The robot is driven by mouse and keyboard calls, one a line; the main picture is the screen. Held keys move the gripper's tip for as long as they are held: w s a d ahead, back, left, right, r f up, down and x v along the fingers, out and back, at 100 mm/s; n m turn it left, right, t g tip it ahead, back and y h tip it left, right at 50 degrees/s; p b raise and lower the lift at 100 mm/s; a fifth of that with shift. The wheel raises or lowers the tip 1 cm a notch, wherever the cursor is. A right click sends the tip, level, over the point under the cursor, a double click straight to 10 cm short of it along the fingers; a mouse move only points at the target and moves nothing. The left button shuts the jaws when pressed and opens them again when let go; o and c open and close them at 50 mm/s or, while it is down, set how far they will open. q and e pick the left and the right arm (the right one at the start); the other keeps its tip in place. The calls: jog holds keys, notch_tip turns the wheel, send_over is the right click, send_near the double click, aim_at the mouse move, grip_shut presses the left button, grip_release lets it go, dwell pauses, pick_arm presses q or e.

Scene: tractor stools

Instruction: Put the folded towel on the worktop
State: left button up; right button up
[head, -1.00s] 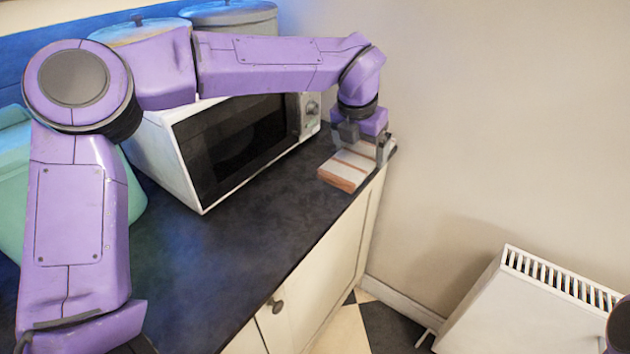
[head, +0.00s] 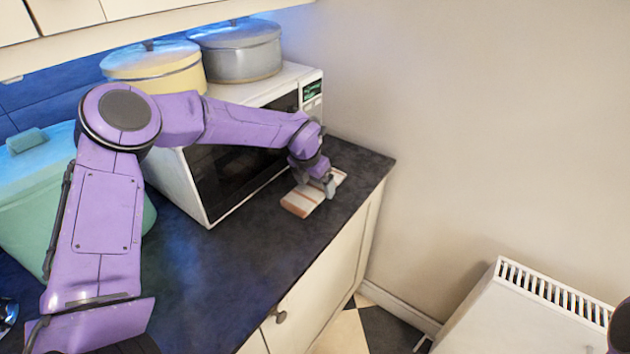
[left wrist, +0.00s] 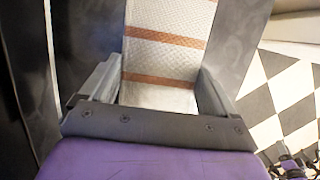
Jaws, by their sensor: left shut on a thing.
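The folded towel (head: 300,201) is white with orange-brown stripes. It is flat over the dark worktop (head: 262,262), just right of the microwave's front. It looks level and at or very close to the surface; I cannot tell for sure whether it touches. My left gripper (head: 326,187) is shut on the towel, with a finger on each side of it. In the left wrist view the towel (left wrist: 168,52) runs up between the two fingers (left wrist: 160,88). My right gripper is not in view.
A white microwave (head: 212,200) stands behind, with a cream pot (head: 155,72) and a grey pot (head: 240,52) on top. A green bin (head: 30,200) is at the left. The worktop front is clear. A white heater (head: 510,315) stands at the lower right.

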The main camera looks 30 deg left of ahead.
pick_arm(q)
jog(key=shift+f, duration=0.15)
jog(key=shift+f, duration=0.1)
jog(key=o, duration=0.8)
jog(key=shift+r, duration=0.3)
jog(key=b+v, duration=0.1)
jog(key=v, duration=1)
jog(key=shift+s+r+b, duration=0.15)
jog(key=shift+r+b, duration=0.2)
